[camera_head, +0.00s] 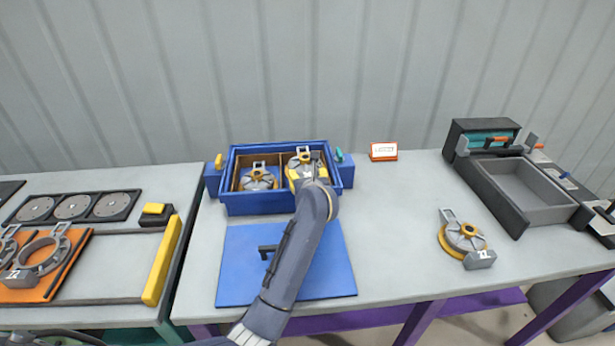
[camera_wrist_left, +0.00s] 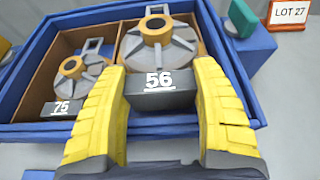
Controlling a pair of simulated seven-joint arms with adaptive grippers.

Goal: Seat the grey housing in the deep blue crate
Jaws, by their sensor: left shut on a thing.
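The deep blue crate (camera_head: 255,207) stands at the back of the middle table. Brown dividers split it into two compartments, and its rim (camera_wrist_left: 38,133) fills the left wrist view. A grey housing with a block marked 56 (camera_wrist_left: 160,42) is at the right compartment, its loop handle pointing away. My left gripper (camera_wrist_left: 163,80) is shut on the 56 block, one yellow finger on each side. I cannot tell whether this housing rests on the compartment floor. A second housing marked 75 (camera_wrist_left: 82,72) sits in the left compartment (camera_head: 258,179). My right gripper is not in view.
A blue lid or mat (camera_head: 240,265) lies before the crate under my left arm. Another housing (camera_head: 465,243) lies to the right, near a grey tray (camera_head: 525,190). A LOT 27 card (camera_wrist_left: 288,13) stands behind. An orange tray (camera_head: 75,265) is at left.

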